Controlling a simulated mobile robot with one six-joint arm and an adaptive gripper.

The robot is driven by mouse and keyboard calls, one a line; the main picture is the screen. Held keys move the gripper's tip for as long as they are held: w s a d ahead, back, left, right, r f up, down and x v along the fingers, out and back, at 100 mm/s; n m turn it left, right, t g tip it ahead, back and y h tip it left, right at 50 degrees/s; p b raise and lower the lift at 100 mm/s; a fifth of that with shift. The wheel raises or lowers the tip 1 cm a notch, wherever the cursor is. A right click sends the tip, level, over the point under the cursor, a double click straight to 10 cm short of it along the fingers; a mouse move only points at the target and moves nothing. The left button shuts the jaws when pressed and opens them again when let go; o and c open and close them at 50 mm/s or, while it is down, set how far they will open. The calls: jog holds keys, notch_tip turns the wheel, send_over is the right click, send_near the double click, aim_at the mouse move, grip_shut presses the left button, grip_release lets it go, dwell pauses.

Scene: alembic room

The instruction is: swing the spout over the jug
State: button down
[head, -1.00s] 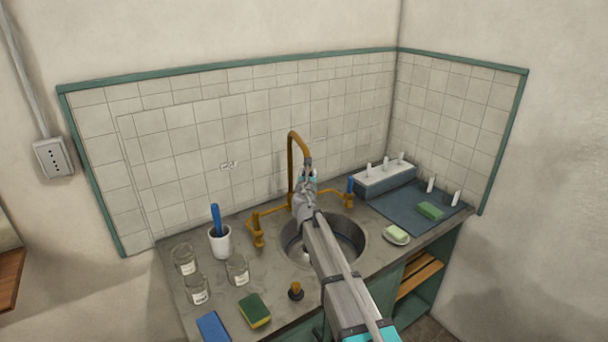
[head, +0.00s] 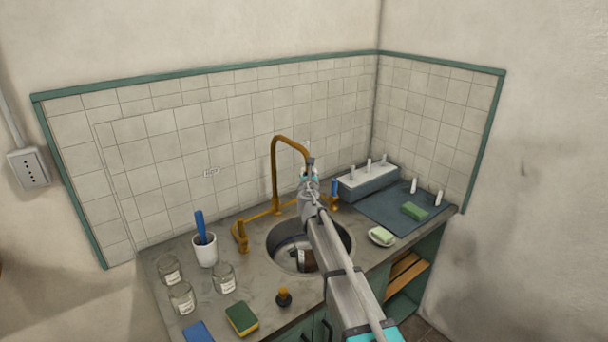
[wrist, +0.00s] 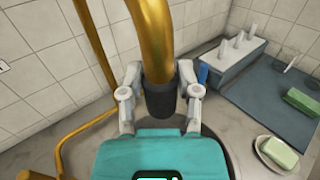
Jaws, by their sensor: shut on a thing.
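The brass spout (head: 275,170) rises behind the sink (head: 330,232) and arches forward to the right. Its dark nozzle (wrist: 161,100) hangs down between my fingers in the wrist view. My gripper (head: 309,175) is shut on the spout near its end, with a finger on each side of the pipe (wrist: 157,88). A small brown and pale thing (head: 306,258) stands in the sink bowl, partly behind my arm; it may be the jug, but I cannot tell for sure.
Glass jars (head: 182,298), a white cup (head: 204,250) with a blue handle and a sponge (head: 241,318) stand left of the sink. A soap dish (head: 381,238), a blue mat (head: 395,208) and a grey trough (head: 368,182) lie right. The tiled wall is close behind.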

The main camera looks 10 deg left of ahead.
jog(key=shift+c, duration=1.7)
grip_release()
jog(key=shift+w+d, duration=0.25)
jog(key=shift+w, duration=0.05)
jog(key=shift+s+a, duration=0.1)
jog(key=s+d, duration=0.2)
jog(key=s, duration=1)
